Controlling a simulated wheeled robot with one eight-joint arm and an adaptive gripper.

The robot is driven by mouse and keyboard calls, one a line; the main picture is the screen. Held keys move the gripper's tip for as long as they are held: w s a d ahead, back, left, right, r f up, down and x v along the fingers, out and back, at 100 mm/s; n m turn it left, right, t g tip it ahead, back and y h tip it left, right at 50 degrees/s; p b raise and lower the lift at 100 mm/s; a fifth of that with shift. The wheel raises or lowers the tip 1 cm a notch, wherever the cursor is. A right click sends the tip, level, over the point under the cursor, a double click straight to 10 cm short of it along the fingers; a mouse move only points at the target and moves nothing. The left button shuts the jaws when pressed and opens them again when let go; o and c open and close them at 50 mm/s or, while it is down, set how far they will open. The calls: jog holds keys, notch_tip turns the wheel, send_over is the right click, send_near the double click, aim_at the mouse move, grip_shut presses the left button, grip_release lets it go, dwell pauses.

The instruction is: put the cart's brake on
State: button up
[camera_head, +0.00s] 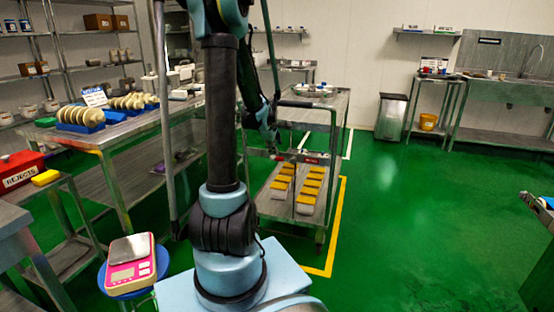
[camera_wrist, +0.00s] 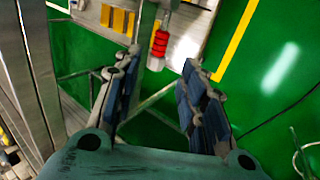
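The metal cart (camera_head: 334,103) stands in the middle of the head view, inside a yellow floor line. Its lower shelf bears rows of yellow-topped pale blocks (camera_head: 310,183). In the wrist view, a red ribbed grip with a pale end (camera_wrist: 159,43) shows just beyond my fingertips, in front of the cart's lower shelf (camera_wrist: 193,32); I cannot tell for certain that it is the brake. My gripper (camera_wrist: 160,63) is open and empty, its two blue-padded fingers spread on either side below the red grip. In the head view my gripper (camera_head: 268,138) is small, near the cart's left side.
A worktable (camera_head: 112,137) with trays of pale rounds is at the left. A pink scale (camera_head: 131,262) on a blue stool and a red rejects box (camera_head: 20,170) are front left. A grey bin (camera_head: 391,116) stands at the back. Green floor is clear right of the cart.

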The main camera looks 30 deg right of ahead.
aim_at(279, 158)
jog(key=shift+x, duration=5)
jog(key=shift+c, duration=0.6)
grip_shut()
